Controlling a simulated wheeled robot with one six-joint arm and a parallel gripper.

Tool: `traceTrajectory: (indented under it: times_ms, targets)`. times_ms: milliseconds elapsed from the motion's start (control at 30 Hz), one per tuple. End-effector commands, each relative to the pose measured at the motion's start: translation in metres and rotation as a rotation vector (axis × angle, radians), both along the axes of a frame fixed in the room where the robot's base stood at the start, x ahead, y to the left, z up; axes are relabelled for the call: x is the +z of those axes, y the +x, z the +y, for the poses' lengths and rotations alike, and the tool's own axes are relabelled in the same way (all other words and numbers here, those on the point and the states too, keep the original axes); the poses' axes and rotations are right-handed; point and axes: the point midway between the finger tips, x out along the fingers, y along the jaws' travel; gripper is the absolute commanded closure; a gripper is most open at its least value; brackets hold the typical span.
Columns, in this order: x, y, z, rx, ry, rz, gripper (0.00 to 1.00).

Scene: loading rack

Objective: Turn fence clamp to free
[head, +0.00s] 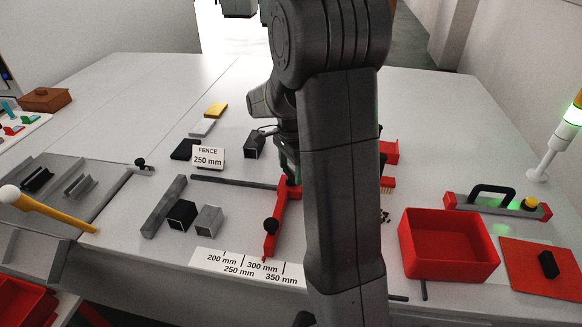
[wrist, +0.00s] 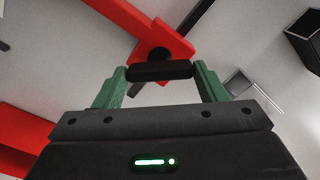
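The red fence (head: 281,208) lies on the table left of my upright arm, with a black knob (head: 270,226) on its near part. In the wrist view the red fence bar (wrist: 135,22) crosses the top. The black clamp handle (wrist: 160,71) is on it, in front of a dark round hub. My gripper's green fingers (wrist: 160,78) stand at both ends of the handle and appear to touch it, closed on its length. In the head view my gripper (head: 288,165) is at the fence's far end, partly hidden by my arm; the clamp is not clear there.
A sign reading FENCE 250 mm (head: 208,157) stands behind the fence. A scale strip (head: 247,266) lies in front of it. A red bin (head: 448,245) stands right of my arm.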

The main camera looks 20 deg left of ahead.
Motion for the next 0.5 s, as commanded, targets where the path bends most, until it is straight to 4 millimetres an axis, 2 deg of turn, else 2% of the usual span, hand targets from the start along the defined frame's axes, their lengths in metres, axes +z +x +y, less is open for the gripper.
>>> traceTrajectory:
  times_ms: [67,333,500]
  targets:
    - [0.0002,0.0000,0.0000,0.000,0.000,0.000,0.57]
    - [0.0003,0.0000,0.0000,0.025,0.000,0.000,0.57]
    - [0.0004,0.0001,0.0001,0.098,0.000,0.000,0.57]
